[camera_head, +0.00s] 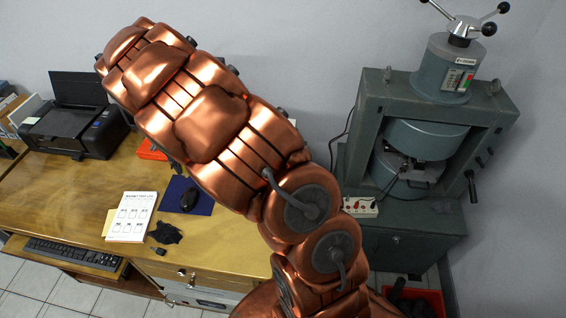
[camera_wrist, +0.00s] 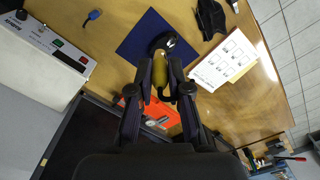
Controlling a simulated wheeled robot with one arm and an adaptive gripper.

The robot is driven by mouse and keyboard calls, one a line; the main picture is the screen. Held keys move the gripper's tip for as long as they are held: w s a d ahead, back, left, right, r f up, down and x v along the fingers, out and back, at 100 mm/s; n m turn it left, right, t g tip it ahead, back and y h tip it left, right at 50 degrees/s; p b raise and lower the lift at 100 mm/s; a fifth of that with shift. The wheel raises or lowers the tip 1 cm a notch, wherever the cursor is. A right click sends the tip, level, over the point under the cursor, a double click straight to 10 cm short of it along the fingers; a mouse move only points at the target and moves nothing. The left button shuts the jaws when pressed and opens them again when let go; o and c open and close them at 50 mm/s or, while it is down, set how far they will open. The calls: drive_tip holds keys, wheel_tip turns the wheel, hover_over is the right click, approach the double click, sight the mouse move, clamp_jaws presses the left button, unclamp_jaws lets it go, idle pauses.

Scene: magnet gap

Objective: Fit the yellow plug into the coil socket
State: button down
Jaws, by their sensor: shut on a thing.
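In the wrist view, my gripper (camera_wrist: 161,84) is shut on the yellow plug (camera_wrist: 160,72), which shows as a yellow piece between the two dark fingertips. The plug is above the desk, over the near part of the blue mat. Its front end is hard to make out against the mouse beyond. In the head view, a pale socket block with red and dark parts (camera_head: 360,207) sits on the base of the green magnet machine (camera_head: 395,245), at right. It looks like the coil socket, and a black cable reaches it. My arm hides my gripper in the head view.
The wooden desk (camera_head: 60,190) holds a black mouse (camera_head: 189,199) on the blue mat (camera_head: 205,208), a printed sheet (camera_head: 131,216), a dark cloth-like item (camera_head: 166,233) and a printer (camera_head: 75,125). An orange-red item (camera_wrist: 160,118) lies below my fingers. A white instrument (camera_wrist: 40,62) stands at left.

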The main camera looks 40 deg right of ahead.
drive_tip(key=s+d+f+m+b, duration=0.4)
drive_tip(key=d+f+m+b, duration=0.1)
drive_tip(key=d+m, duration=0.5)
drive_tip(key=s+d+f+m+b, duration=0.5)
drive_tip(key=d+m+b, duration=0.1)
drive_tip(key=d+m, duration=0.3)
drive_tip(key=s+d+f+m+b, duration=0.4)
drive_tip(key=d+f+m+b, duration=0.15)
drive_tip(key=d+m, duration=0.45)
drive_tip(key=w+d+p, duration=0.1)
drive_tip(key=w+d, duration=0.1)
drive_tip(key=d, duration=0.2)
drive_tip(key=w+d+f+p, duration=0.1)
drive_tip(key=w+d+p, duration=0.1)
drive_tip(key=w+d, duration=0.1)
drive_tip(key=w+d+p, duration=0.1)
drive_tip(key=w+d, duration=0.2)
drive_tip(key=d, duration=0.3)
drive_tip(key=shift+d+f, duration=0.1)
drive_tip(key=shift+f, duration=0.1)
drive_tip(key=shift+f+p, duration=1.05)
drive_tip(key=shift+f, duration=0.4)
drive_tip(key=shift+w+f, duration=0.1)
drive_tip(key=shift+f, duration=0.25)
